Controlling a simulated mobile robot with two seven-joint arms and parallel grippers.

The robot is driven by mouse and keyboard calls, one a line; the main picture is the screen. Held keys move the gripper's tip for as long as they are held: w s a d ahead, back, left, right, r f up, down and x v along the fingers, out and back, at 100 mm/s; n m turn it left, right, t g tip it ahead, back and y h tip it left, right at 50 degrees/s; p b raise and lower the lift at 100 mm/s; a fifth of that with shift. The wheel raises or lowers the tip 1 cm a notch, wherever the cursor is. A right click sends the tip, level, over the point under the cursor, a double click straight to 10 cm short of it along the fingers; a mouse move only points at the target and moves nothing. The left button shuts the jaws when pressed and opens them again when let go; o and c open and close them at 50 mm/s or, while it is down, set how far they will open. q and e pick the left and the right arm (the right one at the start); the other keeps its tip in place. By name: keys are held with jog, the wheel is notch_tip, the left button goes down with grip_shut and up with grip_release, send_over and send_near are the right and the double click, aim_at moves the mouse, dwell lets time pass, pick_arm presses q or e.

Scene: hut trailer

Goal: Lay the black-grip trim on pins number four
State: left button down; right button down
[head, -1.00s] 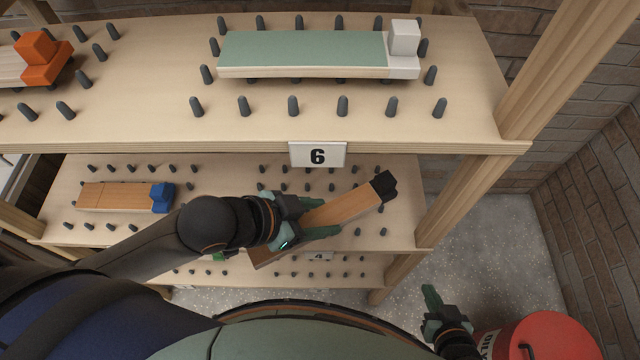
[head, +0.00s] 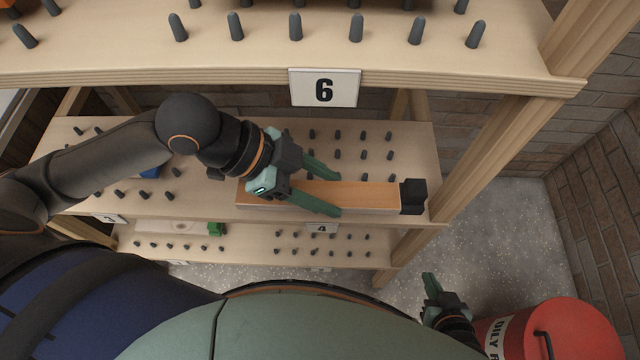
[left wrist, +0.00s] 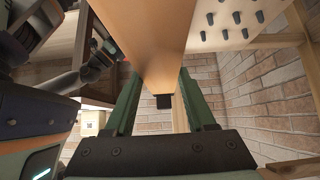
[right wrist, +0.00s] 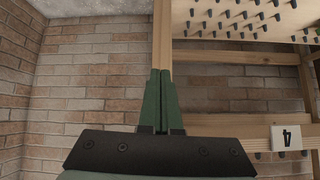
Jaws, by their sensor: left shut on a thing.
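The trim (head: 350,193), a long board with an orange-brown top and a black grip (head: 413,196) at its right end, lies crosswise in my left gripper (head: 325,192). The fingers close on its two long sides. It is also above the fingers in the left wrist view (left wrist: 150,40). The trim is roughly parallel to the shelf's front edge, in front of the pins of number four (head: 350,155); I cannot tell whether it touches any pins. The number 4 label (head: 322,228) is on the shelf edge below it. My right gripper (head: 432,285) is empty, low at the right, fingers together.
The upper shelf with the 6 label (head: 325,88) overhangs the back. A wooden post (head: 500,130) stands right of the trim. A red drum (head: 560,335) is beside my right gripper. A lower pinned shelf (head: 260,245) holds a green-ended piece (head: 215,229).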

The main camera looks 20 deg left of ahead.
pick_arm(q)
jog(key=w+a+f, duration=0.1)
jog(key=w+f, duration=0.1)
jog(key=w+a+f, duration=0.1)
jog(key=w+f, duration=0.1)
jog(key=w+f+b, duration=0.1)
jog(key=w+f, duration=0.1)
jog(key=shift+w+a+f, duration=0.2)
jog(key=shift+w+a, duration=0.1)
jog(key=shift+a, duration=0.1)
jog(key=shift+w+a+f, duration=0.15)
jog(key=shift+w+f, duration=0.2)
jog(key=shift+f, duration=0.1)
notch_tip(320, 180, down, 3)
jog(key=shift+s+r+b, duration=0.1)
jog(key=shift+r+b, duration=0.1)
jog(key=shift+b, duration=0.1)
jog(key=shift+f, duration=0.15)
pick_arm(e)
jog(key=shift+w+a+f, duration=0.45)
jog(key=shift+w+a, duration=0.25)
jog(key=shift+a, duration=0.1)
pick_arm(q)
jog(key=shift+c, duration=1.2)
grip_release()
jog(key=shift+f, duration=0.1)
pick_arm(e)
jog(key=shift+s+f, duration=0.1)
